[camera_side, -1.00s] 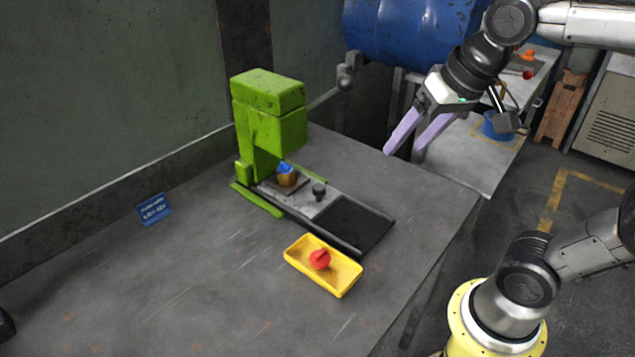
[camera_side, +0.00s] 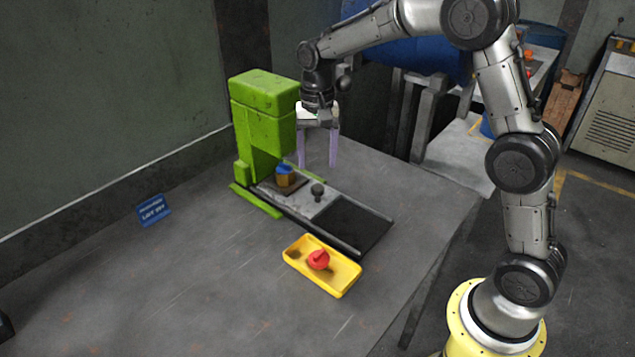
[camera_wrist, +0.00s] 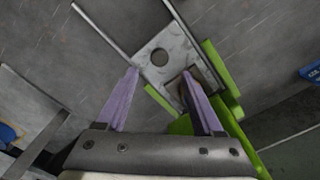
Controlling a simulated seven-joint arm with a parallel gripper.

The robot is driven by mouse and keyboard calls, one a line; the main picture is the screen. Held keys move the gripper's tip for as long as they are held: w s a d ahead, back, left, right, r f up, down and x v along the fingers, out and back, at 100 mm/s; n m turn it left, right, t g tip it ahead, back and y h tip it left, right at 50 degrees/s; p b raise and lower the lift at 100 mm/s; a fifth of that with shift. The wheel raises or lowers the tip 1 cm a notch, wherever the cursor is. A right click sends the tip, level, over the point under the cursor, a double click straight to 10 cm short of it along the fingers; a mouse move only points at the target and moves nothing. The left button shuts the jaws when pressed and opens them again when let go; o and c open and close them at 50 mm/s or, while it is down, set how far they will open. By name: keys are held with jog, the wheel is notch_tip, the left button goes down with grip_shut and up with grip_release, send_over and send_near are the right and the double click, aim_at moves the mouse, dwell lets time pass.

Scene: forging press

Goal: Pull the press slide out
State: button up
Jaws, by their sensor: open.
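The press slide (camera_side: 305,206) is a grey metal plate in the green press (camera_side: 265,120). A dark round knob (camera_side: 318,189) stands up from it, on the side away from the press body. A brown block with a blue top (camera_side: 285,177) sits on the slide's inner part, beside the press body. My gripper (camera_side: 318,165) is open, pointing down above the slide near the knob and touching nothing that I can tell. In the wrist view the slide (camera_wrist: 176,44) and knob (camera_wrist: 159,57) show just beyond my fingertips (camera_wrist: 160,73); the right finger partly covers the block's area.
A dark channel with raised rails (camera_side: 350,225) runs out from the slide, clear of objects. A yellow tray (camera_side: 340,282) holding a red piece (camera_side: 318,260) lies close beside it. The press body stands close left of my gripper. A blue sign (camera_side: 154,209) is at the left.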

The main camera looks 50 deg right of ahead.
aim_at(318, 187)
notch_tip(318, 187, down, 7)
jog(key=shift+f, duration=0.15)
jog(key=shift+c, duration=0.3)
grip_shut()
dwell(1.3)
